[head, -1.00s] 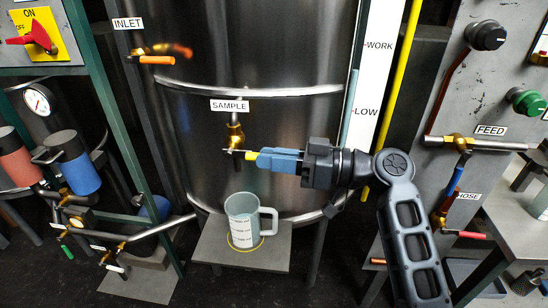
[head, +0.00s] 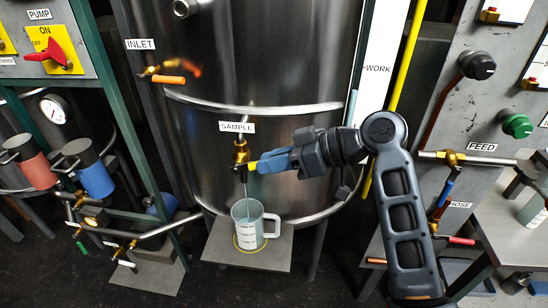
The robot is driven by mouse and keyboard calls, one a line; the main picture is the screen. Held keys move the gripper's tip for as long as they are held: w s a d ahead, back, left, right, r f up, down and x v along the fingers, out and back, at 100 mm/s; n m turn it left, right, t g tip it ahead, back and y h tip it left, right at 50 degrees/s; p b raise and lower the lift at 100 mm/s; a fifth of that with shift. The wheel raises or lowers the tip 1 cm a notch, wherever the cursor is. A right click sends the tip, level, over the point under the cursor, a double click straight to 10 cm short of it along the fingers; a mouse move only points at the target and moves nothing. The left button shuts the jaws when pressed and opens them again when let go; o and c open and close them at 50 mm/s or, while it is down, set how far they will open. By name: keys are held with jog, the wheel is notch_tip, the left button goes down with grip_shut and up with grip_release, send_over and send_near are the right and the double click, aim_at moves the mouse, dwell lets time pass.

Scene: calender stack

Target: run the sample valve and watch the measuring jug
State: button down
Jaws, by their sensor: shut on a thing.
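The brass sample valve (head: 241,153) sticks out of the steel tank under the SAMPLE label (head: 237,127). My gripper (head: 254,165) is shut on the valve's yellow-tipped handle, reaching in from the right with its blue fingers. A thin pale stream seems to run from the valve's spout down into the measuring jug. The clear measuring jug (head: 245,232) stands upright below the spout, its handle to the right. Pale liquid shows in it, but its exact level and the marks are too small to read.
The jug stands inside a yellow ring on a small grey stand (head: 222,249). The INLET valve (head: 165,78) with an orange handle is up left on the tank. The FEED pipe (head: 480,160) and a grey panel are on the right. A yellow pipe (head: 397,60) runs beside the tank.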

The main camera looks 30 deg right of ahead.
jog(key=c, duration=1.1)
grip_release()
jog(key=shift+b+v, duration=0.5)
jog(key=shift+v, duration=3.4)
